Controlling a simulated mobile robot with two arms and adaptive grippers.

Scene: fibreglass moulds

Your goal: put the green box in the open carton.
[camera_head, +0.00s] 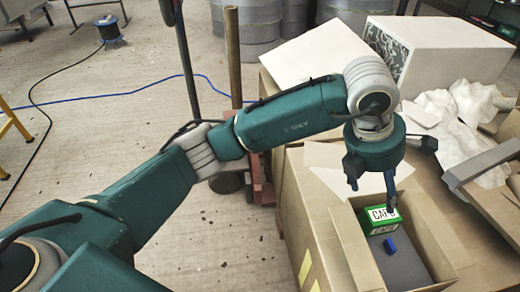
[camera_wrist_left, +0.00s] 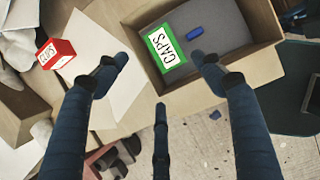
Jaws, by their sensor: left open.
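The green box (camera_head: 379,217), with a white label reading CAPS, is inside the open carton (camera_head: 345,246), at its far end on the grey floor. It also shows in the left wrist view (camera_wrist_left: 166,48), near the carton's left wall. My left gripper (camera_head: 371,197) is open and empty above that end of the carton. Its fingers stand apart in the left wrist view (camera_wrist_left: 160,72), and none visibly grips the green box. My right gripper is not in view.
A small blue block (camera_head: 390,246) lies in the carton beside the green box. A red box (camera_wrist_left: 54,55) lies outside the carton. A white box (camera_head: 440,55) and crumpled white sheets (camera_head: 460,115) are behind. A grey bar (camera_head: 485,162) lies at right.

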